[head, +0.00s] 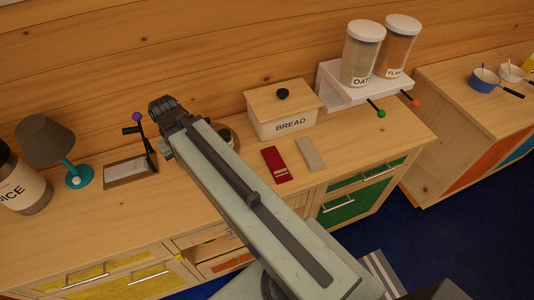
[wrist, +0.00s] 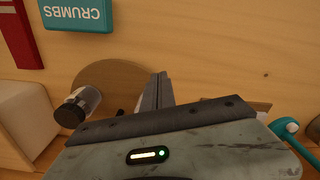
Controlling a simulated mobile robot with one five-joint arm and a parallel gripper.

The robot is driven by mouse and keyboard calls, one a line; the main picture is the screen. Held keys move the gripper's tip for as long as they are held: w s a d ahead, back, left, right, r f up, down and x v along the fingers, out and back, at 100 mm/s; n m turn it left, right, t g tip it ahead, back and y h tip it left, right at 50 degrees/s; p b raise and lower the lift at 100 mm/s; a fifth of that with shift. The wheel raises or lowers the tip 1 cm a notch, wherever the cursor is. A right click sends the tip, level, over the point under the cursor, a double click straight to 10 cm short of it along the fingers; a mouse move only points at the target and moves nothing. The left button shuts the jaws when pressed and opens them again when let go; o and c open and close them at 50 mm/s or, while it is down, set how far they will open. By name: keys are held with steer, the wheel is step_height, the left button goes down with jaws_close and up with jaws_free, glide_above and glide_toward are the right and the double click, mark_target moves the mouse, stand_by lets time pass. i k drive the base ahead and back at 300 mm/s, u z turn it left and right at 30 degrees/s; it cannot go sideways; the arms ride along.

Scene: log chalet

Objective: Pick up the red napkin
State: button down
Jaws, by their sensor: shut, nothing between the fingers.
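The red napkin (head: 276,165) lies flat on the wooden counter in front of the bread box, with a pale mark near its front end. In the wrist view a red piece (wrist: 18,32) at the top left looks like the same napkin, cut off by the frame edge. My gripper (wrist: 162,78) is shut and empty, its fingers pointing up in the wrist view. It is over the counter, apart from the red napkin and off to its side. In the head view my arm hides most of my gripper.
A beige cloth (head: 310,154) lies right of the red napkin. The bread box (head: 284,112) stands behind them. A teal CRUMBS object (wrist: 76,16) is near the red piece. A round board (wrist: 115,75) bears a small jar (wrist: 78,106). A teal lamp (head: 78,174) stands left.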

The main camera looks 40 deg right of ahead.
mark_target(281, 175)
steer(key=z, duration=1.7)
steer(key=k, duration=1.6)
steer(key=u, duration=1.3)
steer(key=i, duration=1)
steer(key=z, duration=0.05)
